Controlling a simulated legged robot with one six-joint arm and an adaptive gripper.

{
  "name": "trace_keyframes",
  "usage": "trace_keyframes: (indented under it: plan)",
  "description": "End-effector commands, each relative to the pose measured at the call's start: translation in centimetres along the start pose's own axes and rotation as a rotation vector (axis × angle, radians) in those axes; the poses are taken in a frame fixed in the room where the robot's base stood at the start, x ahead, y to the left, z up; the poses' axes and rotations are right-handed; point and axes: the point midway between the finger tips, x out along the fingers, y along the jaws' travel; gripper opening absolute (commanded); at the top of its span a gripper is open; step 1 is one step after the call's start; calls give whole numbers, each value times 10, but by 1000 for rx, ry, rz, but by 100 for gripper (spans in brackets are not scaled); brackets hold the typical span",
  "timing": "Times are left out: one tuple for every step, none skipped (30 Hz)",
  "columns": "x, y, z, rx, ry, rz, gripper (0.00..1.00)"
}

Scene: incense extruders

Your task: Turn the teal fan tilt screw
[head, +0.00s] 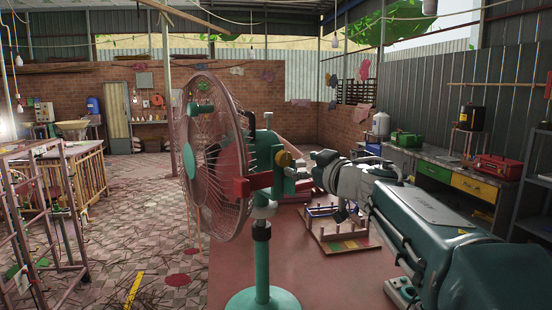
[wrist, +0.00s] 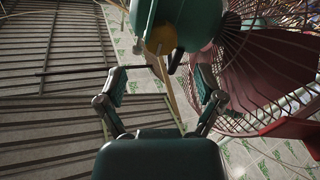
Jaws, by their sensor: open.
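The teal fan (head: 262,270) stands on a reddish table, its pinkish wire cage facing left. A yellow round knob (head: 284,159), which looks like the tilt screw, sits on the right side of the fan, behind the cage. My gripper (head: 302,166) is close to the right of this knob. In the wrist view the yellow knob (wrist: 160,38) is at the top, against the teal motor housing (wrist: 190,18). My gripper (wrist: 161,82) is open and empty there, with one finger on each side below the knob. The fingers appear apart from the knob; the exact gap is unclear.
A red block (head: 252,185) juts from the fan beside the cage. A wooden rack (head: 340,240) with colored patches stands on the table behind my arm. The cage (wrist: 270,60) is near the right finger in the wrist view.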

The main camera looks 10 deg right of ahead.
Motion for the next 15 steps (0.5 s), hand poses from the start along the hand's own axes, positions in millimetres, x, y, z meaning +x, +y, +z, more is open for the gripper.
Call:
trace_keyframes:
  plan:
    - [11, -1, 1, 1, 0, -4, 86]
    - [17, -1, 0, 1, 0, -3, 86]
    - [24, -1, 1, 1, 0, -3, 86]
    - [30, -1, 0, 1, 0, -3, 86]
    - [34, -1, 1, 1, 0, -3, 86]
    - [41, -1, 0, 1, 0, -2, 86]
    - [45, -1, 0, 0, 0, -1, 86]
    - [48, 0, 0, 0, 0, -1, 86]
    - [53, 0, 0, 0, 0, -1, 86]
    - [55, 0, 0, 0, 0, -1, 86]
    - [57, 0, 0, 0, 0, 0, 86]
    - [60, 0, 0, 0, 1, 1, 86]
    - [61, 0, 0, 0, 0, 1, 86]
    - [62, 0, 0, 0, 0, 1, 86]
    - [62, 0, 0, 0, 0, 1, 86]
